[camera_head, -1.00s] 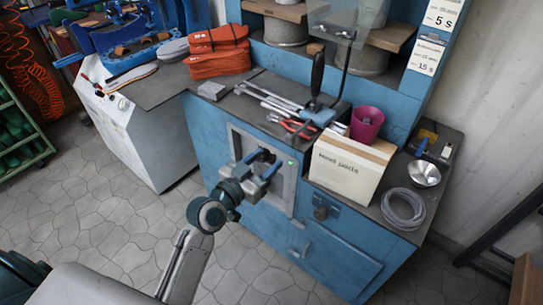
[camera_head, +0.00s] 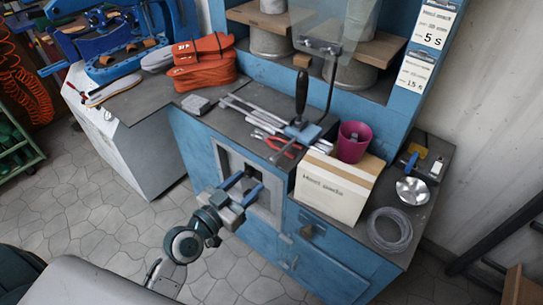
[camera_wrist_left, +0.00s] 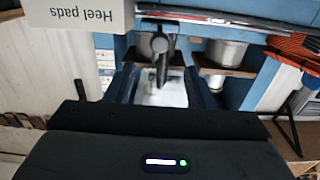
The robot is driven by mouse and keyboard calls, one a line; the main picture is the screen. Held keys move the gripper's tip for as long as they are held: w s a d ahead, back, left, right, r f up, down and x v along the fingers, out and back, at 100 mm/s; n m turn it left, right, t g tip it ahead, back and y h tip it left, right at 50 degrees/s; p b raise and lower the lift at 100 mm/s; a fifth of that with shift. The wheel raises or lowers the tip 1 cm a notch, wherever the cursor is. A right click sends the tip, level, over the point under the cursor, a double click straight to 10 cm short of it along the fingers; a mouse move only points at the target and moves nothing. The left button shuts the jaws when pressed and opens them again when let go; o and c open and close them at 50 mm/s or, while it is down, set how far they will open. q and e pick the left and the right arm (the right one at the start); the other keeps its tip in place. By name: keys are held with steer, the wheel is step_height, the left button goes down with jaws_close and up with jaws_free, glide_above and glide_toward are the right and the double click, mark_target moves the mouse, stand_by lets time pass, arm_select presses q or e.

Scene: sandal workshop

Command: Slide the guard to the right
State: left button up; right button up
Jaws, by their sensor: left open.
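The guard (camera_head: 361,22) looks like a clear, see-through panel above the back of the blue bench. A dark bracket (camera_head: 318,46) sits at its lower left, with a bent rod running down from it. My left gripper (camera_head: 250,181) is open and empty in front of the square opening in the bench front, well below and left of the guard, apart from it. In the left wrist view its two blue fingers show, with the midpoint between them (camera_wrist_left: 163,88) over a pale area I cannot identify surely. My right gripper is not in view.
A heel pads box (camera_head: 334,187) stands at the bench's front edge, right of my left gripper. A black-handled lever (camera_head: 301,92), a magenta cup (camera_head: 352,142) and a cable coil (camera_head: 390,230) are on the bench. Orange bundles (camera_head: 203,65) lie left. The floor in front is clear.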

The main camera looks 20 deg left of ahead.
mark_target(271, 162)
arm_select(q)
steer(key=p+x, duration=0.2)
steer(key=x, duration=0.6)
steer(key=shift+w+d, duration=0.25)
steer(key=shift+w, duration=0.4)
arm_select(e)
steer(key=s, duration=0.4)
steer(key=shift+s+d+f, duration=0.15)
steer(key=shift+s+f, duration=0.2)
arm_select(q)
steer(key=shift+c, duration=0.2)
jaws_close()
steer(key=shift+f, duration=0.1)
